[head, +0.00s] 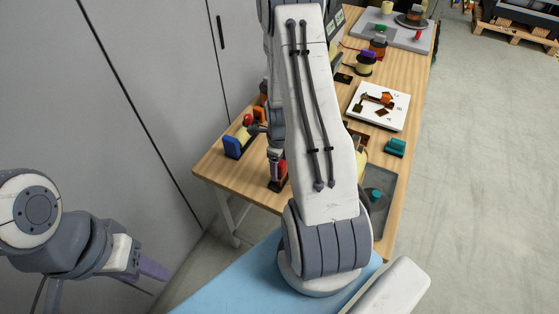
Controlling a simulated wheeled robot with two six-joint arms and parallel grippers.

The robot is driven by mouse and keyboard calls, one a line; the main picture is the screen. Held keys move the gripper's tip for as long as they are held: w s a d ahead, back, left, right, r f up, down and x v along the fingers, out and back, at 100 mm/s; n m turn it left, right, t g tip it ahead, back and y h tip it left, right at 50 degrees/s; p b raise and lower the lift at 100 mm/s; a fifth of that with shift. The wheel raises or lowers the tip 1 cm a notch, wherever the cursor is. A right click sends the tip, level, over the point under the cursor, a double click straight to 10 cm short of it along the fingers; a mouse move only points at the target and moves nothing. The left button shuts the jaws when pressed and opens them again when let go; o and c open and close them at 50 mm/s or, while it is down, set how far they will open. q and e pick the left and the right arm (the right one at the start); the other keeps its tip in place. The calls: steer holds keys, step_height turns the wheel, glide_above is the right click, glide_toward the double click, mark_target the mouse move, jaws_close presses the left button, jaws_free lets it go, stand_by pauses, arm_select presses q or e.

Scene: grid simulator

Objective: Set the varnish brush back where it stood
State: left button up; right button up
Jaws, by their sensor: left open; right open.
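I cannot pick out the varnish brush with certainty. A white board (399,119) on the wooden table (214,166) bears several orange and brown pieces, too small to name. My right gripper (277,182) points down over the near left part of the table, open, beside or around a small red thing (283,169). My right arm hides part of it, so I cannot tell whether they touch. My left gripper (150,279) is open and empty at the lower left, well off the table.
A blue block (232,147) stands near the table's left edge. A teal block (396,147) and a dark grey tray (385,183) lie at the right. A grey plate (424,44) with several items is at the far end. My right arm hides the table's middle. Grey cabinets stand left.

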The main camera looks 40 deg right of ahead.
steer(key=r, duration=0.3)
steer(key=r+b, duration=0.1)
steer(key=r, duration=0.2)
steer(key=r+b, duration=0.1)
steer(key=r, duration=0.2)
steer(key=shift+w+d+r, duration=0.1)
steer(key=shift+w+d, duration=0.05)
steer(key=shift+d, duration=0.1)
steer(key=shift+r, duration=0.65)
steer(key=s+a+r+n, duration=0.1)
steer(key=a+r+n, duration=0.3)
steer(key=a+n, duration=0.65)
steer(key=s+a+r+n, duration=0.2)
steer(key=a+r+n, duration=0.3)
steer(key=a+n, duration=0.5)
steer(key=s+a+r+n+y, duration=0.1)
steer(key=s+a+r+n, duration=0.2)
steer(key=s+a+n, duration=0.8)
steer(key=s+n, duration=0.2)
steer(key=n, duration=0.5)
steer(key=shift+s+r, duration=0.15)
steer(key=shift+r, duration=0.15)
